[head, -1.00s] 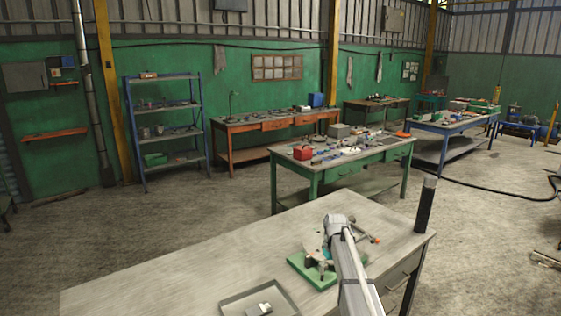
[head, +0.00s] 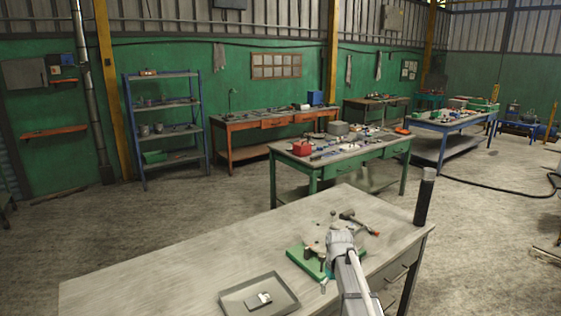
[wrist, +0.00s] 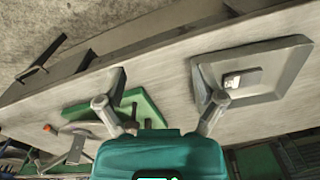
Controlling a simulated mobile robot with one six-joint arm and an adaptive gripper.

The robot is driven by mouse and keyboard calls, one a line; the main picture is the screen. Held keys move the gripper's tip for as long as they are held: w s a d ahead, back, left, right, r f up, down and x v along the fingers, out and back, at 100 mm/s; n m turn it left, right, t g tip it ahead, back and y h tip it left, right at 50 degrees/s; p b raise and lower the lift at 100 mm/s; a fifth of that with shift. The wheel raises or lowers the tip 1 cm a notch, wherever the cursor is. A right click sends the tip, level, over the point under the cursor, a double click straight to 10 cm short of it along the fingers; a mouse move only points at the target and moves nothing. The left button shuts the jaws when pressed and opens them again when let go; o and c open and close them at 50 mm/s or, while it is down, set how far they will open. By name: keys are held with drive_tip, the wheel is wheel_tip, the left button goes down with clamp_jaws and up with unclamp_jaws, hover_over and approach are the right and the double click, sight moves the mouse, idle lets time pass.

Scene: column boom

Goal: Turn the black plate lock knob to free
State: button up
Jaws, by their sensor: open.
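In the head view a fixture with a grey round plate (head: 313,247) stands on a green base (head: 297,257) on the near bench. My gripper and wrist (head: 341,243) hang over its right side and hide part of it. I cannot make out the black plate lock knob or its setting. In the wrist view my gripper (wrist: 158,82) is open and empty, its two fingers spread wide apart. The green base (wrist: 142,105) lies behind and beside the left finger.
A grey tray (head: 236,299) with a small block (head: 259,300) lies left of the fixture; the tray also shows in the wrist view (wrist: 290,62). A hammer-like tool (head: 358,222) lies behind the fixture. A dark post (head: 424,203) stands at the bench's right corner. The bench's left part is clear.

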drive_tip(key=s+f+m+b, duration=0.2)
drive_tip(key=s+f+b, duration=0.1)
drive_tip(key=s, duration=0.7)
drive_tip(key=s+f+m+b, duration=0.1)
drive_tip(key=s+f+b, duration=0.2)
drive_tip(key=s, duration=0.6)
drive_tip(key=shift+s+f+m, duration=0.35)
drive_tip(key=shift+m, duration=0.05)
